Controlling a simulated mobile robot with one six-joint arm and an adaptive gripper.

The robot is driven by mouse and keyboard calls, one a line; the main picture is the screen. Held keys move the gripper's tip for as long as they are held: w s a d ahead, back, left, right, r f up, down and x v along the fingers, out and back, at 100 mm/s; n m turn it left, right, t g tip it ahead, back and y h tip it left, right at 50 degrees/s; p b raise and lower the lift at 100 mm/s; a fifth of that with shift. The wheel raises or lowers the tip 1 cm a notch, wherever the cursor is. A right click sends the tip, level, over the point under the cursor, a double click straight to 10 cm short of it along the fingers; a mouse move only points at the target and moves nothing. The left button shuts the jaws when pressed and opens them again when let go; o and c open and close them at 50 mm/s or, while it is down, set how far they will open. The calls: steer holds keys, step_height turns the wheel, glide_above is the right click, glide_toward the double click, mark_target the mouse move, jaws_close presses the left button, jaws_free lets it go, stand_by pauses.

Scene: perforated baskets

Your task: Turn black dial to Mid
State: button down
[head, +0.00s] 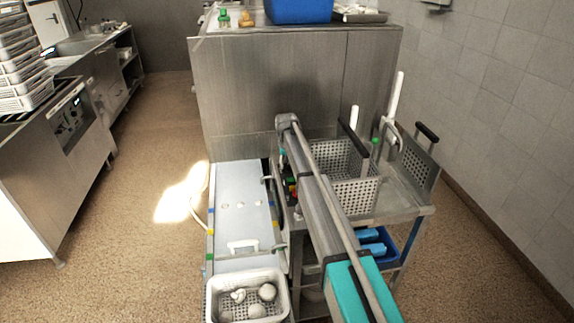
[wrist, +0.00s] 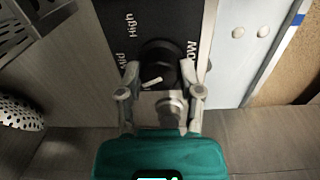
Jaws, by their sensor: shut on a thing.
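The black dial (wrist: 158,57) is on a dark panel (wrist: 112,20) in the wrist view. The panel bears white lettering that reads High at upper left, Mid at left and, partly covered, Low at right. A white pointer mark (wrist: 152,82) shows on the dial's lower left part, slanting; I cannot tell exactly which label it lines up with. My gripper (wrist: 160,78) is shut on the dial, one finger on each side of it. In the head view my arm hides the gripper and the dial.
A metal trolley (head: 400,205) carries a perforated basket (head: 352,192) and upright handles. A pale counter (head: 228,195) with a white basket (head: 283,306) of round items stands left of it. A large steel cabinet (head: 265,85) stands behind. Open floor (head: 150,250) lies to the left.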

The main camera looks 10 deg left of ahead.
steer(key=m, duration=0.4)
steer(key=shift+m, duration=0.4)
steer(key=shift+c, duration=1.3)
jaws_free()
steer(key=shift+n, duration=0.4)
